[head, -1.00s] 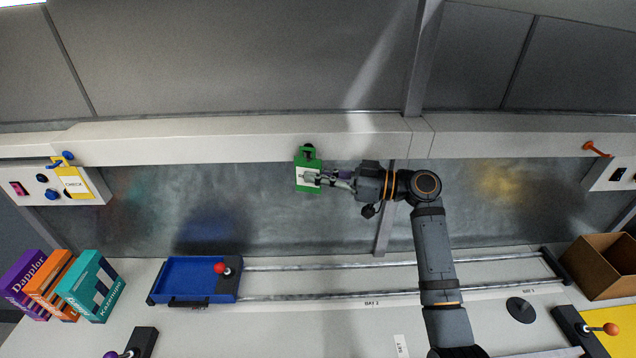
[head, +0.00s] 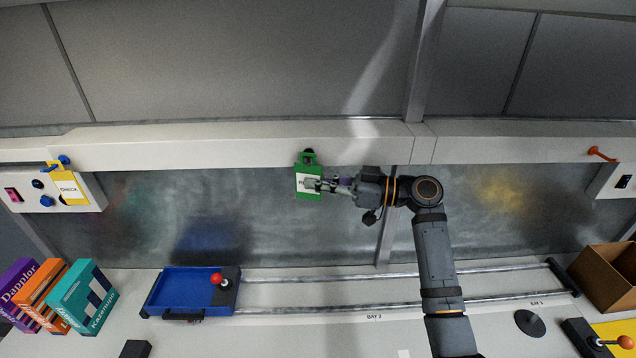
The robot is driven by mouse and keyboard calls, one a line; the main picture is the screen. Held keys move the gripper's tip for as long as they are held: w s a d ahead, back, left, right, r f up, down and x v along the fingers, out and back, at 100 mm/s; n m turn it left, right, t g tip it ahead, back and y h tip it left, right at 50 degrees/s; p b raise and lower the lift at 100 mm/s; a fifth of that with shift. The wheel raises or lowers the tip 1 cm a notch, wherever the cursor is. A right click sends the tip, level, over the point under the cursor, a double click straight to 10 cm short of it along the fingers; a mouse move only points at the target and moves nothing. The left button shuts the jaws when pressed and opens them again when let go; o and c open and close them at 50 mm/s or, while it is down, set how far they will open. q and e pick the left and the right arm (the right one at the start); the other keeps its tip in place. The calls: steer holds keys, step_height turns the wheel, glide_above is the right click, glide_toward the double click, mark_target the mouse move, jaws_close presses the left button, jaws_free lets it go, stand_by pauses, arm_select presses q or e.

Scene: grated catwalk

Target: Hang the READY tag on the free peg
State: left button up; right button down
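The READY tag is a green tag (head: 314,168) with a white label, of which only the first letters show. It hangs upright below the beam, its top loop at a dark peg (head: 308,153); whether the loop is fully around the peg I cannot tell. My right gripper (head: 320,185) reaches in from the right, with its fingers close together over the tag's label, and appears shut on it. An orange peg (head: 600,153) at the right end of the beam is bare. A blue peg (head: 64,160) at the left carries a yellow CHECK tag (head: 73,199). My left gripper is not in view.
Below are a blue tray (head: 163,292) on rails, boxes (head: 82,298) at the left and an open cardboard box (head: 608,281) at the right. Switch panels (head: 25,196) flank the beam.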

steer(key=c, duration=1.4)
jaws_free()
steer(key=shift+c, duration=0.2)
steer(key=shift+d, duration=0.1)
